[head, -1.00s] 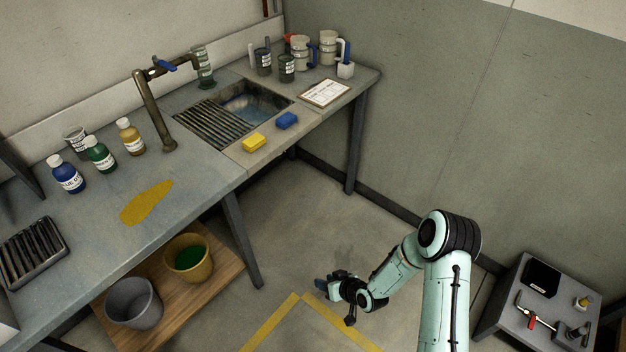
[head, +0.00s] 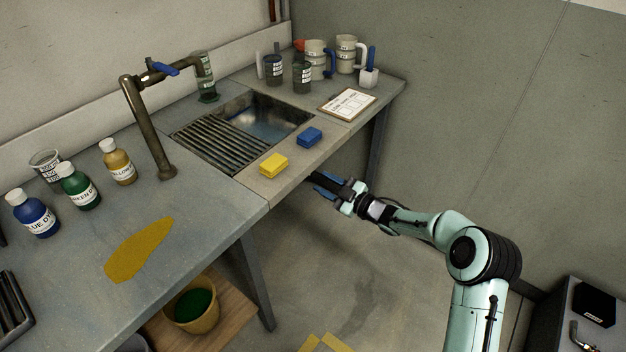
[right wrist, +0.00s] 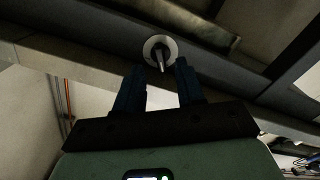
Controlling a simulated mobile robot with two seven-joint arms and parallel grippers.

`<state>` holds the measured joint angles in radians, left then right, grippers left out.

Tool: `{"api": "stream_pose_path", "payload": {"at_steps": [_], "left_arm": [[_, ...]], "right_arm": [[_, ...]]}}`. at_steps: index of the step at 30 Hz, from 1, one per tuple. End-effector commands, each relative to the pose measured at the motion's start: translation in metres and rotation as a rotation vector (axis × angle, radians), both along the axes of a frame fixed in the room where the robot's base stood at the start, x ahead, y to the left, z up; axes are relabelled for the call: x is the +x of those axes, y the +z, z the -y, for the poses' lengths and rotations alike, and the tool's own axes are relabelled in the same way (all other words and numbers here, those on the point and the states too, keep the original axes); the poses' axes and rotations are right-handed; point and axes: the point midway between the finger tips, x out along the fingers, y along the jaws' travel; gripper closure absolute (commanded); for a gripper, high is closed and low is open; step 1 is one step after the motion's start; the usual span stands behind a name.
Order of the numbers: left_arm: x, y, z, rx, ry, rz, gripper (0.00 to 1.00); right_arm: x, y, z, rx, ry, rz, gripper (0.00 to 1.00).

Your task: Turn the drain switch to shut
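In the right wrist view a round pale plate with a small grey lever, which looks like the drain switch (right wrist: 160,54), sits on the dark front rail of the bench. Its lever points down in that picture, toward my gripper. My right gripper (head: 322,184) is under the bench's front edge, below the blue sponge. In the right wrist view its two dark fingers (right wrist: 157,78) stand apart with nothing between them, and the lever is just beyond their tips. The switch is hidden in the head view. My left gripper is not in view.
The bench (head: 225,205) holds a sink (head: 285,110) with a slatted grate, a tap with a blue lever (head: 165,69), a yellow sponge (head: 273,165), a blue sponge (head: 309,137), a clipboard (head: 347,103), mugs and dye bottles. A yellow bucket (head: 196,316) stands on a low shelf.

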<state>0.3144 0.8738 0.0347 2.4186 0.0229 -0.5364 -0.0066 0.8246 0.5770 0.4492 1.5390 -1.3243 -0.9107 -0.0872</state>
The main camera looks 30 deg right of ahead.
Motion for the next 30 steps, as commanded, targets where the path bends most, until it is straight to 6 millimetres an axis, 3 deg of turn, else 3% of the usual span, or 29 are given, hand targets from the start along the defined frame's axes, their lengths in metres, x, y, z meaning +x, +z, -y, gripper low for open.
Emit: {"api": "stream_pose_path", "payload": {"at_steps": [3, 9, 20, 23, 24, 30], "left_arm": [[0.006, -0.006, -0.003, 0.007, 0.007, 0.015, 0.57], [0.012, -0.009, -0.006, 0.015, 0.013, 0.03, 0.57], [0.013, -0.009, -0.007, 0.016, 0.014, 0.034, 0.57], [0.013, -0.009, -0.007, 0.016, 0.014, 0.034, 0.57], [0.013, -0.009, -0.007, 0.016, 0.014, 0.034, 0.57], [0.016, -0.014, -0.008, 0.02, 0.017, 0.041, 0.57]], "right_arm": [[0.021, -0.001, -0.009, 0.001, 0.0, 0.001, 0.62], [0.039, -0.001, -0.016, 0.0, -0.001, -0.001, 0.62], [0.043, 0.0, -0.018, 0.001, -0.001, -0.001, 0.62], [0.043, 0.0, -0.018, 0.001, -0.001, -0.001, 0.94], [0.043, 0.0, -0.018, 0.001, -0.001, -0.001, 1.0], [0.044, -0.002, -0.018, -0.026, 0.0, 0.008, 1.0]]}}
